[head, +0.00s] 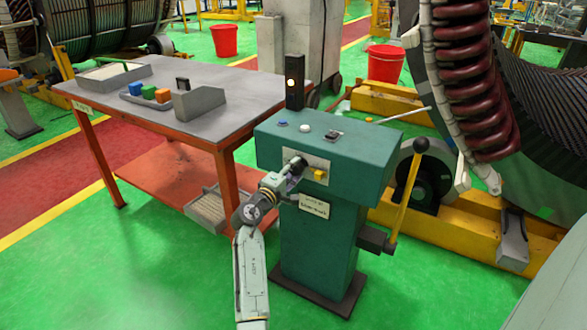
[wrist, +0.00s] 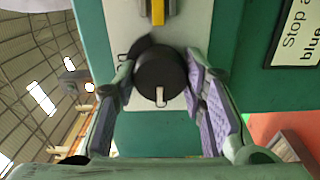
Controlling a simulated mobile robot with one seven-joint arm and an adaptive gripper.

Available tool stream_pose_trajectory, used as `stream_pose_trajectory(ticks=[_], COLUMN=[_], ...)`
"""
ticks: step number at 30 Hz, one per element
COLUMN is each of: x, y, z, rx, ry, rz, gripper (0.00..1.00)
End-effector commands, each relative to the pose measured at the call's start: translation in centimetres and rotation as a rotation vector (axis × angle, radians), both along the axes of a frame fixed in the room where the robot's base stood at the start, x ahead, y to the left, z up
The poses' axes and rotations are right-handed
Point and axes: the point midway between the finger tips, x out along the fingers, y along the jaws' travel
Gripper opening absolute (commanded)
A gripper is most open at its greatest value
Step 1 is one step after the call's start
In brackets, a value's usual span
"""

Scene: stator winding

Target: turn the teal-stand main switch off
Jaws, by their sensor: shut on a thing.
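The teal stand (head: 315,235) is upright in the middle of the head view, with a pale plate (head: 322,162) on its front. My gripper (head: 292,166) is at the left part of that plate. In the wrist view, my gripper (wrist: 160,92) is shut on a round black knob (wrist: 160,72), one finger on each side. The knob has a short white mark (wrist: 159,97) pointing down in that picture. A yellow part (wrist: 157,12) sits beside the knob on the plate; it also shows in the head view (head: 320,175). In the head view my gripper mostly hides the knob.
A lamp post (head: 294,82) with a lit light stands on the console top, near a blue button (head: 283,124). A yellow-handled lever (head: 405,195) rises at the stand's right. A red-legged table (head: 225,85) stands left, and large windings right. Green floor lies open front left.

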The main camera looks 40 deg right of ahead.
Motion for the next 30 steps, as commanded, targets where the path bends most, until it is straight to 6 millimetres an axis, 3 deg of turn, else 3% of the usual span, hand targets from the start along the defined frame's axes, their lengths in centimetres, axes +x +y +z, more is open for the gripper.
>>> stream_pose_trajectory(ticks=[19,20,30], x=[0.03,0.03,0.01], y=[-0.04,-0.04,-0.03], z=[0.17,0.17,0.09], rx=[-0.022,-0.022,-0.020], ry=[0.045,0.045,0.045], rz=[0.001,0.001,0.000], gripper=[0.10,0.39,0.58])
